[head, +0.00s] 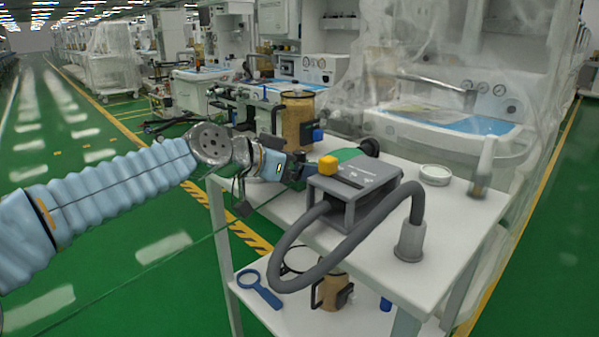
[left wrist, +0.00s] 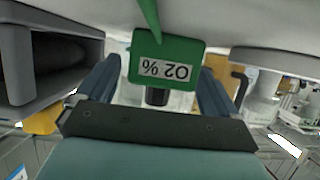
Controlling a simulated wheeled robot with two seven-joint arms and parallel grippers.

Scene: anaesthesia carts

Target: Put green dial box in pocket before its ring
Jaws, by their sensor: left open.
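The green dial box (head: 336,158) is at the table's back edge, behind the grey housing, partly hidden by it and by my gripper. In the left wrist view the green box (left wrist: 143,47) shows a white "O2 %" label upside down, with a green strip above it and a dark round part below. My left gripper (head: 303,168) is open. Its fingers (left wrist: 158,90) stand on both sides of the box; contact is unclear. The grey housing (head: 365,186) has a dark pocket opening (left wrist: 50,68), seen in the left wrist view. I cannot tell which ring belongs to the box.
A thick grey hose (head: 345,250) loops in front, ending at a grey cone (head: 410,242). A brown canister (head: 298,120) stands behind. A white round dish (head: 435,175) and a bottle (head: 484,168) stand right.

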